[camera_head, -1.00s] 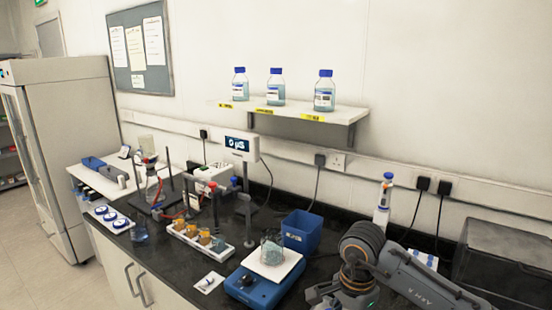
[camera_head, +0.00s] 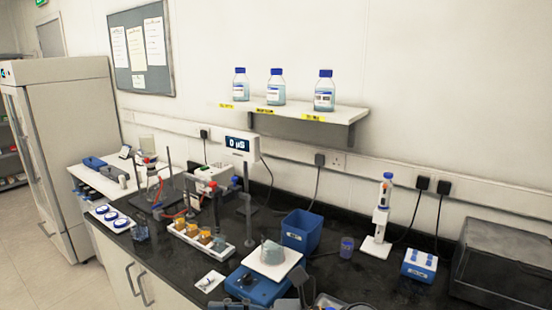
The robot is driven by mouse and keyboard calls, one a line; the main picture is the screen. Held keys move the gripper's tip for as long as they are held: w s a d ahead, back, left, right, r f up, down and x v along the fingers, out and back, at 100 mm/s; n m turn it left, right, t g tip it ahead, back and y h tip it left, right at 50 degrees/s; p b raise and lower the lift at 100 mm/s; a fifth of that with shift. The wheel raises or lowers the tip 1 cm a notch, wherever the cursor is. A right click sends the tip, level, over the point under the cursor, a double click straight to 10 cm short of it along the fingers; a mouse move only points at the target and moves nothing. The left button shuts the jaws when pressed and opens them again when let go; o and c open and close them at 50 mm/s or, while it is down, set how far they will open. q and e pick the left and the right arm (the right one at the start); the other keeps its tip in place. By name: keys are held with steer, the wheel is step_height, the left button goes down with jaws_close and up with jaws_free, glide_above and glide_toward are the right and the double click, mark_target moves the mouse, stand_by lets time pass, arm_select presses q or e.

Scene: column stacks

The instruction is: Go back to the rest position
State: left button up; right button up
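Dark grey parts of my own grippers show only at the bottom edge, in front of the blue balance (camera_head: 258,290). A small dark piece shows at its front left, and a larger grey finger-like part of what looks like my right gripper (camera_head: 308,292) stands at its right. Most of both is cut off by the frame, so I cannot tell whether they are open or shut. No held object shows. A small pale blue-grey vessel (camera_head: 271,251) sits on the balance's white pan (camera_head: 284,267).
A blue bin (camera_head: 301,233) stands behind the balance. A white stand (camera_head: 376,247) with a blue-capped bottle, a blue rack (camera_head: 419,265) and a dark box (camera_head: 505,262) are at right. A tray with orange-labelled jars (camera_head: 190,231) is at left. The right counter is clear of my arm.

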steer(key=w+d+r+m+t+h, duration=0.35)
steer(key=d+m+t, duration=0.35)
steer(key=m+t, duration=0.5)
steer(key=w+d+r+m+t+h, duration=0.2)
steer(key=w+d+m+t, duration=0.35)
steer(key=m, duration=0.95)
steer(key=s+d+f+m+g+h, duration=0.1)
steer(key=s+d+f+m+h, duration=0.1)
steer(key=d+f+m+h, duration=1.15)
steer(key=s+d+f+m+g, duration=0.3)
steer(key=s+f+m+g, duration=0.45)
steer(key=s+f, duration=0.4)
steer(key=s+f+m+g+y, duration=0.1)
steer(key=s+f+m+g, duration=0.1)
steer(key=s+f+g, duration=0.3)
steer(key=s+f+m+g, duration=0.1)
steer(key=s+f, duration=0.2)
steer(key=s, duration=0.5)
step_height(320, 180, down, 26)
steer(key=g+b, duration=0.1)
steer(key=s+d+f+g+b, duration=0.1)
steer(key=s+d+f, duration=0.2)
steer(key=s+f, duration=1.4)
steer(key=shift+d+f, duration=0.15)
steer(key=shift+f, duration=0.6)
